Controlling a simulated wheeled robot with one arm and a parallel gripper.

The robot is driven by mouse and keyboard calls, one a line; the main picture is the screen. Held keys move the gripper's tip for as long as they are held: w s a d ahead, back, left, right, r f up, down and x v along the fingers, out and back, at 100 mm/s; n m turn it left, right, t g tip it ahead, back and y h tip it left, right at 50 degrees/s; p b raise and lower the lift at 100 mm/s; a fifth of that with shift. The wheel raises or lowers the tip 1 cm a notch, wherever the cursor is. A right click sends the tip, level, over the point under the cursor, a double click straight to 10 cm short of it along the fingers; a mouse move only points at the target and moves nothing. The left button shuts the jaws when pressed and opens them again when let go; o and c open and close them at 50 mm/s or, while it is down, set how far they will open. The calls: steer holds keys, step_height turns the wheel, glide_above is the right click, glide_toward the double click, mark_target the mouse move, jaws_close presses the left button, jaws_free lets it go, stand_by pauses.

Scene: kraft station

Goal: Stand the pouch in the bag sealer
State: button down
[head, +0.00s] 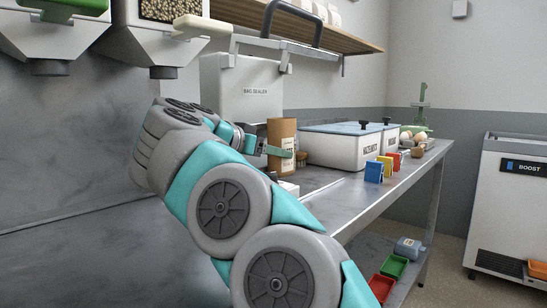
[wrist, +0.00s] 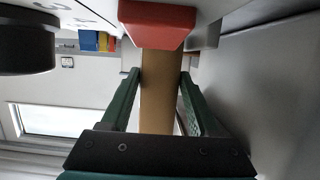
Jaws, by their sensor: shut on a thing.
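The pouch (head: 284,132) is a tall brown kraft packet, upright in the head view. My gripper (head: 279,153) is shut on it, with green fingers across its middle. In the wrist view the pouch (wrist: 157,95) shows between the two fingers (wrist: 160,100). The bag sealer (head: 243,85) is a white labelled box with a black handle (head: 283,15) above. The pouch stands just right of the box's front, below its raised bar (head: 265,50). A red block (wrist: 157,22) covers one end of the pouch in the wrist view. Whether the pouch's bottom touches anything is unclear.
White lidded bins (head: 338,147) stand farther along the steel bench. Blue, yellow and red small packs (head: 374,172) sit near its front edge. Hoppers (head: 160,35) hang above left. A wooden shelf (head: 320,30) runs overhead. My arm hides much of the near bench.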

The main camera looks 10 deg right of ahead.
steer(key=shift+f, duration=0.45)
steer(key=shift+c, duration=0.7)
jaws_free()
steer(key=shift+f, duration=0.1)
